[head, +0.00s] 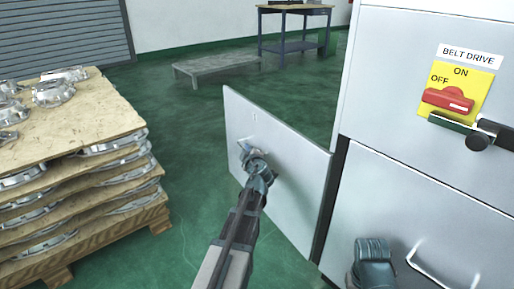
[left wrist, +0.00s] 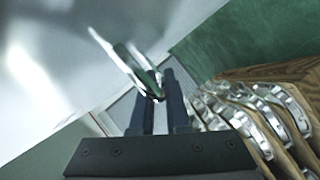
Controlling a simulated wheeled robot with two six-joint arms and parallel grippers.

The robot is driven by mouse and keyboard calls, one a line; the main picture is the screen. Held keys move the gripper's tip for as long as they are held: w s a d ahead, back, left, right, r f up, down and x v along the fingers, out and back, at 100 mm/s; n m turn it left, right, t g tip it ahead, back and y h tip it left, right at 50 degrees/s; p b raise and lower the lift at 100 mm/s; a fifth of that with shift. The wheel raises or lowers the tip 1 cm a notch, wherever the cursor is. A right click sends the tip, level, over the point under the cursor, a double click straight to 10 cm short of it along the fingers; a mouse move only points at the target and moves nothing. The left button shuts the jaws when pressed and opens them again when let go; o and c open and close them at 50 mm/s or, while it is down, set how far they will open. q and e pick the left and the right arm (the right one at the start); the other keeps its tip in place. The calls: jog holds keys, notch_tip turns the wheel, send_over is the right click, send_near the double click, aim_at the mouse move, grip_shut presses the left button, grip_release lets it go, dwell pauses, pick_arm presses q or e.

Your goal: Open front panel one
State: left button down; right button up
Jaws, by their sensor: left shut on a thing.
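A light grey front panel (head: 285,185) stands swung out from the machine cabinet, its hinge side at the dark cabinet edge. My left gripper (head: 247,150) is at the panel's face, near its free edge, and is shut on the panel's handle. In the left wrist view the metal handle (left wrist: 132,68) runs between the two dark fingers of my left gripper (left wrist: 157,92). The grip hides part of the handle in the head view.
A second closed panel with a bar handle (head: 435,268) is at the lower right. A red switch (head: 447,99) on a yellow plate is above it. A pallet stack of castings (head: 85,175) stands left of the panel.

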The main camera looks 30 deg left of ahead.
pick_arm(q)
jog(key=s+a+n+g+y, duration=0.2)
jog(key=s, duration=0.5)
jog(key=shift+g, duration=0.3)
jog(key=c, duration=0.9)
grip_release()
jog(key=p+v, duration=0.2)
jog(key=v, duration=1)
jog(key=shift+f+p, duration=0.15)
jog(key=shift+p, duration=0.15)
